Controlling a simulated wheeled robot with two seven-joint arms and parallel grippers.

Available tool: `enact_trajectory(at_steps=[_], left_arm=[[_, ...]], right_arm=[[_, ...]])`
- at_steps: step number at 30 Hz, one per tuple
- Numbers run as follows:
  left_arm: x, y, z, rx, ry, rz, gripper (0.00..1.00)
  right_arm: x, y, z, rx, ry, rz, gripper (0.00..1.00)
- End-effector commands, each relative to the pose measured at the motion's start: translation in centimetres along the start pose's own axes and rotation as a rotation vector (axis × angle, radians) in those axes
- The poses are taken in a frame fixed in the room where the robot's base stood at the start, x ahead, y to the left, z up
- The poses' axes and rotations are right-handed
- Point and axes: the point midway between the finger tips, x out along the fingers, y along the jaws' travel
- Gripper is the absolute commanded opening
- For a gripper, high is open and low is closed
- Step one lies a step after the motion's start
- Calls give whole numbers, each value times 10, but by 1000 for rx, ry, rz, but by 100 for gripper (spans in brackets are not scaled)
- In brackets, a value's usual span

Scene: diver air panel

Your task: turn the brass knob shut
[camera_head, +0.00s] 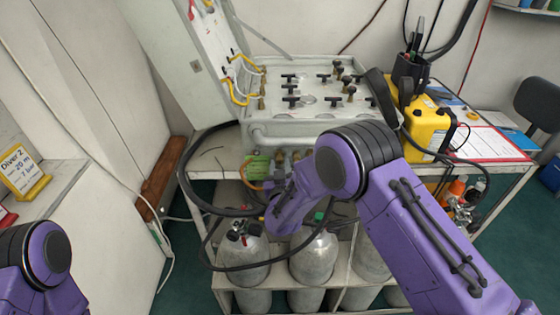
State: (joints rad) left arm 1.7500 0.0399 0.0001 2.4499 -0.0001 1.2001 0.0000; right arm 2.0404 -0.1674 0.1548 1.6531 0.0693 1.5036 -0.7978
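The air panel (312,70) is a grey box on the trolley, with several black T-handles and brass-stemmed knobs on top. A brass knob (346,81) with a dark cap stands near the right of the panel top, close to others like it. I cannot tell which one is the task's knob. My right arm crosses in front of the panel's lower right. Its purple wrist and gripper area (277,188) is below the panel's front edge, near hoses and fittings. The fingers are too small and covered to read. My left arm shows at bottom left, with its gripper out of view.
Grey cylinders (314,258) stand on the shelves under the trolley top. A black hose (202,200) loops in front of them. A yellow case (428,124) and a red-edged sheet (487,143) lie to the right. An open white lid (190,50) rises behind left.

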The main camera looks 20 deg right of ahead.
Motion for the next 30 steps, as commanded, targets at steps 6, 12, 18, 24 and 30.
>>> enact_trajectory(at_steps=[6, 12, 18, 24, 30], left_arm=[[-4, 0, -2, 0, 0, 0, 45], [-4, 0, -2, 0, 0, 0, 45], [-4, 0, -2, 0, 0, 0, 45], [-2, 0, -1, 0, 0, 0, 45], [3, 0, 1, 0, 0, 0, 45]], right_arm=[[19, 0, 1, 1, -1, 0, 37], [20, 0, 1, 0, -2, -1, 37], [19, 0, 1, 0, -2, -1, 0], [19, 0, 2, 12, -2, -1, 0], [19, 0, 3, 82, 0, 1, 0]])
